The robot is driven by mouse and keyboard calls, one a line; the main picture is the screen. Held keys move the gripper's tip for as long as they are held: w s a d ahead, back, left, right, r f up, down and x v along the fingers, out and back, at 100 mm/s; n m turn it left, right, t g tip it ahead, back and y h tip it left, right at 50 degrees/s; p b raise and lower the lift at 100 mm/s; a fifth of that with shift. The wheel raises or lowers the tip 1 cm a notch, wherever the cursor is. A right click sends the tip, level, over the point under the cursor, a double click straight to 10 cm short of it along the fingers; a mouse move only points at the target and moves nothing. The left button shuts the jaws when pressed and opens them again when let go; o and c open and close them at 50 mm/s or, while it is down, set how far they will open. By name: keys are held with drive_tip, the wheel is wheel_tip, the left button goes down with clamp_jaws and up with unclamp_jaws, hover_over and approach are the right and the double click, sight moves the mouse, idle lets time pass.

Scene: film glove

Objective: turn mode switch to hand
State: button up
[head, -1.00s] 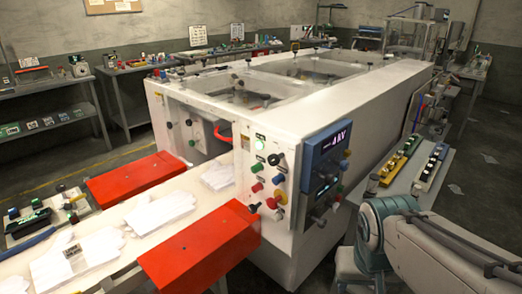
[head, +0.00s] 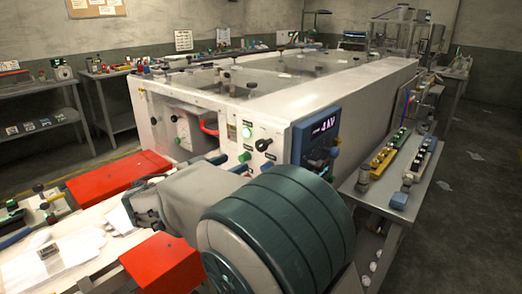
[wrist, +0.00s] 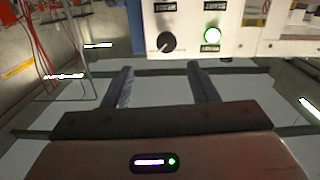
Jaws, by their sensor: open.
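The black rotary knob (wrist: 166,42), which looks like the mode switch, sits on the white machine panel in the wrist view. It has a pale pointer mark, and its labels are too small to read. A lit green button (wrist: 211,38) is beside it on the right. In the head view the black knob (head: 263,145) is on the front panel, right of the green lights. My gripper (wrist: 164,72) is open and empty; its two fingers point toward the panel, below the knob in the wrist view, apart from it. My arm hides the lower panel in the head view.
A blue display box (head: 317,140) juts from the panel's right side. Red covers (head: 118,175) flank the glove conveyor at left.

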sight(259, 145)
drive_tip(key=shift+t, duration=0.3)
drive_tip(key=p+x, duration=0.1)
drive_tip(key=x, duration=0.5)
drive_tip(key=p+x, duration=0.1)
drive_tip(key=x, duration=0.6)
drive_tip(key=shift+w+a+r+p, duration=0.15)
drive_tip(key=shift+w+a+p, duration=0.15)
drive_tip(key=shift+p, duration=0.1)
drive_tip(key=c, duration=0.9)
drive_tip(key=shift+c, duration=0.2)
